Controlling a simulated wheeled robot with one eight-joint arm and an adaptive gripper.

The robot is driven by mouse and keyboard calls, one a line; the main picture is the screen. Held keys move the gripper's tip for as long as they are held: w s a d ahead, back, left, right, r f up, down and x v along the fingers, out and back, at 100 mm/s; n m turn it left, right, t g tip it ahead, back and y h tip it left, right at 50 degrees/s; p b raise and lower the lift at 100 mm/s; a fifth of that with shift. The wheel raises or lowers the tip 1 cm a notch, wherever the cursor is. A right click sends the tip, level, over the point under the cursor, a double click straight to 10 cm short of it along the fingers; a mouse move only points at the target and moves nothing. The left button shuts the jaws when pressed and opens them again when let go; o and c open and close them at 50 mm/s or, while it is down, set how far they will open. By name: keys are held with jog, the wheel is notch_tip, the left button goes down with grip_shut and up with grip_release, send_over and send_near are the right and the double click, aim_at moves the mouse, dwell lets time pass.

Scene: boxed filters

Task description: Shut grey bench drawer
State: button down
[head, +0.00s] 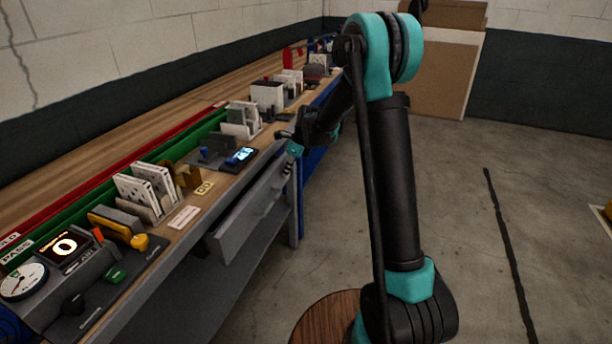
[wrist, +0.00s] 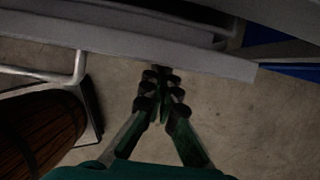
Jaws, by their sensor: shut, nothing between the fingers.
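The grey bench drawer (head: 240,222) is pulled partly out from under the bench top, its long front face toward the aisle. In the wrist view the drawer front (wrist: 120,48) is a pale grey bar across the top. My gripper (head: 287,180) is at the drawer's far part in the head view. In the wrist view my gripper (wrist: 164,76) has its fingers together and empty, with the tips right by the drawer front's lower edge. I cannot tell whether they touch it. The drawer's inside is mostly hidden.
The wooden bench (head: 205,193) carries boxed filters (head: 150,187), a dial gauge (head: 22,281) and a small lit device (head: 241,155). A round wooden stool (head: 325,318) stands near my arm and shows in the wrist view (wrist: 40,130). The concrete floor (head: 480,250) at right is largely clear.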

jog(key=shift+w+a, duration=0.4)
jog(key=shift+a, duration=0.55)
jog(key=shift+w+a, duration=0.4)
jog(key=shift+a, duration=0.55)
jog(key=shift+w+a, duration=0.4)
jog(key=shift+a, duration=0.55)
jog(key=shift+a, duration=0.1)
